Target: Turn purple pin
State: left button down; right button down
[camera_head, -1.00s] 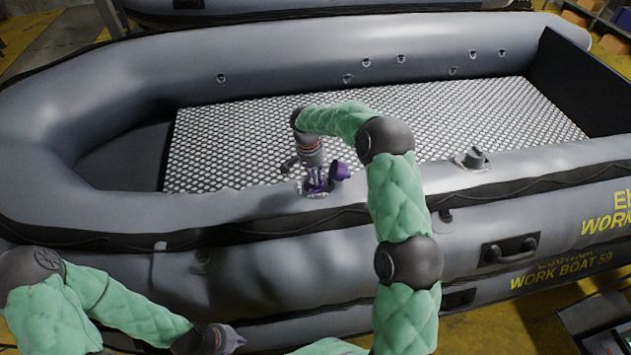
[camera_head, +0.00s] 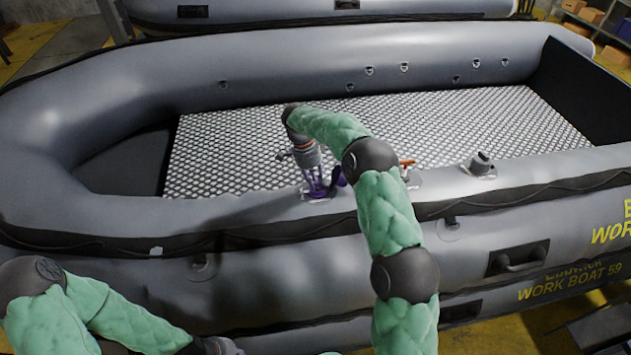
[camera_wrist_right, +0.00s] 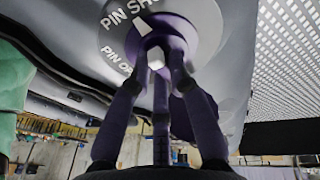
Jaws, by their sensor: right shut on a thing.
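The purple pin (camera_head: 338,178) sits on the near tube of the grey boat, mostly hidden by my right gripper (camera_head: 317,190). In the right wrist view the pin (camera_wrist_right: 203,32) is a round purple body in a grey label disc (camera_wrist_right: 115,42) reading "PIN SHU…" and "PIN OP…", partly hidden. A white pointer mark shows between the two labels. My right gripper's dark purple fingers (camera_wrist_right: 160,62) reach up to the pin and are closed on it. My left gripper (camera_head: 218,347) is at the bottom edge, mostly cut off, away from the pin.
The grey inflatable boat (camera_head: 270,240) fills the view, with a patterned metal floor (camera_head: 230,150) inside. A red-handled fitting (camera_head: 407,165) and a grey valve (camera_head: 480,162) sit on the near tube right of the pin. Another boat (camera_head: 330,20) lies behind.

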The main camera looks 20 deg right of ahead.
jog(key=shift+m, duration=0.5)
jog(key=c, duration=1.1)
grip_release()
jog(key=shift+c, duration=0.2)
jog(key=v, duration=1.2)
jog(key=shift+w, duration=0.15)
